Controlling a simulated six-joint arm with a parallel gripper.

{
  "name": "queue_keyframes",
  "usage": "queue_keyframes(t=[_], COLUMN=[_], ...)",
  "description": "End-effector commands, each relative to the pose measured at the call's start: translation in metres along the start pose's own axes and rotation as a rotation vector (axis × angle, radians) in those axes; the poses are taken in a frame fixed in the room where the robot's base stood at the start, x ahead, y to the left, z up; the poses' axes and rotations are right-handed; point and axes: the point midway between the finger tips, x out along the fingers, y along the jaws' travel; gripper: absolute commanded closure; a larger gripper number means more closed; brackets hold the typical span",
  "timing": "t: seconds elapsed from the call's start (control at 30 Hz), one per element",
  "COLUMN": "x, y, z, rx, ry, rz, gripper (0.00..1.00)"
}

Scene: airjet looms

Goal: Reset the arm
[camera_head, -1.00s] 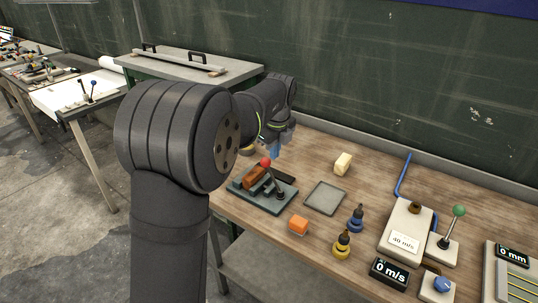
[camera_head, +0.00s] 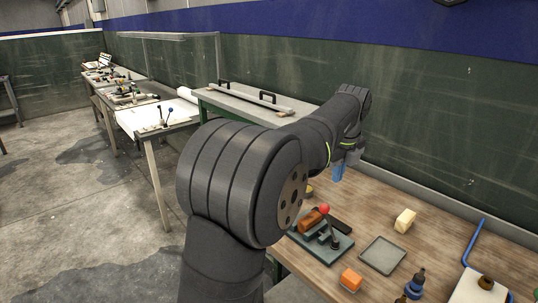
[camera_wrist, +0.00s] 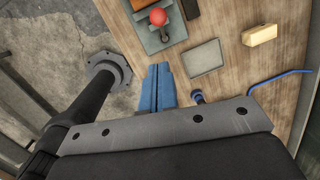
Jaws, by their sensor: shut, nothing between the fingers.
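My arm reaches out from the front of the head view toward the back edge of the wooden bench (camera_head: 415,218). My gripper (camera_head: 338,172) hangs at its end, with blue fingers pointing down above the far left part of the bench. In the wrist view, the blue fingers (camera_wrist: 158,72) are together with nothing between them. Below the gripper in the head view is a green fixture (camera_head: 335,250) with a red-knobbed lever (camera_head: 324,209) and a brown block (camera_head: 310,220). The fingers are apart from it.
A blue bent rod (camera_head: 474,243) lies at right. A green wall stands close behind. Other tables stand at left.

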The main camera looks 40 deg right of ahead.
Motion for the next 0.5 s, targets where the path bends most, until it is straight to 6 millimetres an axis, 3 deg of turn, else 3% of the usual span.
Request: queue_keyframes(t=[0.27, 0.5], x=[0.002, 0.032], y=[0.0, 0.0], z=[0.0, -0.003], rx=[0.0, 0.0], ry=[0.0, 0.002], rz=[0.001, 0.003], gripper=[1.0, 1.0])
